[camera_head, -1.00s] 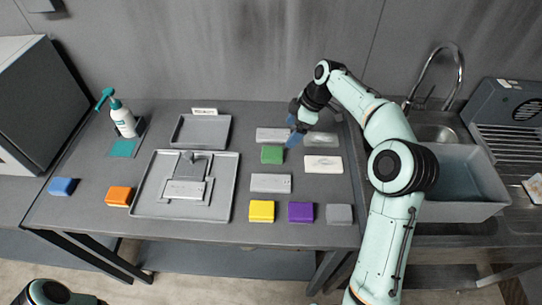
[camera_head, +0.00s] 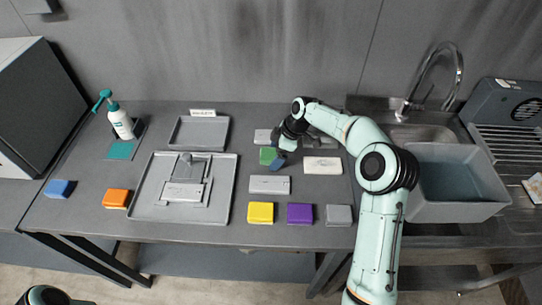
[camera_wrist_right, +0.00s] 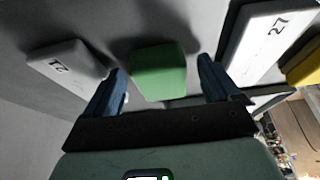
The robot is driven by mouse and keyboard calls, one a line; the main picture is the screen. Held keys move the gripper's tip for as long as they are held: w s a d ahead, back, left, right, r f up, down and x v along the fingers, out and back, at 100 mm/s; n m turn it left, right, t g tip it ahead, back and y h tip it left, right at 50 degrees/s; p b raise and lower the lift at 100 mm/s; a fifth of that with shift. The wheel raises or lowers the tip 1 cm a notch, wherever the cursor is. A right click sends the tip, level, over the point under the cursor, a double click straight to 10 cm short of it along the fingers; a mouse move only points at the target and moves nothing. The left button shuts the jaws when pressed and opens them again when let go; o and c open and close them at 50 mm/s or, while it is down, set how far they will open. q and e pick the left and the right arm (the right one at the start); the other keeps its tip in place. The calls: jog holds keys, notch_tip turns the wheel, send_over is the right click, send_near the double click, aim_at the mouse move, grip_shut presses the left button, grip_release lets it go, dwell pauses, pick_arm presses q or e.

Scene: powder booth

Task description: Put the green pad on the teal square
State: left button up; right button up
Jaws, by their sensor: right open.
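The green pad (camera_head: 267,155) lies on the table, right of centre, partly covered by my right gripper (camera_head: 279,162). In the right wrist view the green pad (camera_wrist_right: 158,72) shows between the two blue fingers of my open right gripper (camera_wrist_right: 163,80), with gaps on both sides; I see no contact. The teal square (camera_head: 121,150) lies flat at the table's left, in front of a spray bottle, and looks bare. My left gripper is not in view.
White blocks (camera_head: 322,166) and (camera_head: 270,184) lie near the green pad. Yellow (camera_head: 261,212), purple (camera_head: 300,214) and grey (camera_head: 339,215) pads line the front.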

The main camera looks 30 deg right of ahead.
jog(key=c, duration=1.1)
jog(key=shift+c, duration=0.2)
